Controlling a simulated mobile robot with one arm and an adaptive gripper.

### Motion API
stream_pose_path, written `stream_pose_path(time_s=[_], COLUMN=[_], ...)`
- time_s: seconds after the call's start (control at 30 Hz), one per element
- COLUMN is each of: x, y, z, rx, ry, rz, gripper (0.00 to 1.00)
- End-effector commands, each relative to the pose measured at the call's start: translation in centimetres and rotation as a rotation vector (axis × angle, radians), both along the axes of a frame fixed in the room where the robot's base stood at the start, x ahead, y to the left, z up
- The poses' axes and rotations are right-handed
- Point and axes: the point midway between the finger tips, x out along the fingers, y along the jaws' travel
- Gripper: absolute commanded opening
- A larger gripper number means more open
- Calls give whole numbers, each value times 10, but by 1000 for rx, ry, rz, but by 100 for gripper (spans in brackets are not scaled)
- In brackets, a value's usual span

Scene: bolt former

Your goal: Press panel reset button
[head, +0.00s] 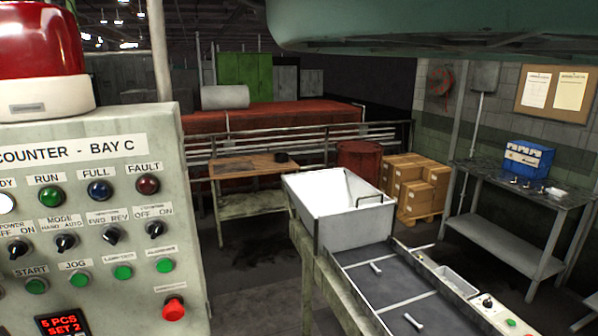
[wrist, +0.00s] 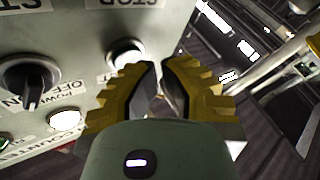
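The control panel (head: 88,200), headed "COUNTER - BAY C", fills the left of the head view. It carries lamps, selector knobs, green buttons and a red mushroom button (head: 174,308). I cannot make out a reset label. The panel's left part is cut off. The wrist view shows the panel upside down, with a black power knob (wrist: 30,78), a lit white lamp (wrist: 64,121) and a pale round button (wrist: 125,52) whose label is unreadable. My gripper (wrist: 160,66) has its yellow fingers drawn together, empty, beside that button. Contact cannot be told. My gripper is not in the head view.
A red beacon (head: 42,55) tops the panel. A white bin (head: 335,215) and conveyor (head: 405,285) stand to the right of the panel. Cartons (head: 412,185) and a workbench (head: 520,180) are farther back. A green overhang (head: 430,28) crosses the top right.

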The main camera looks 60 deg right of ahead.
Motion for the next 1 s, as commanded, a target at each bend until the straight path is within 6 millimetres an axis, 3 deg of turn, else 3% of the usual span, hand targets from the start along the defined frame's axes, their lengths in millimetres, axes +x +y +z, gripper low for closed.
stream_pose_path(time_s=[0.37, 1.0], x=[-3, -48], y=[3, 37], z=[-1, -2], rx=[0, 0], ry=[0, 0], rz=[2, 5], gripper=[0, 0])
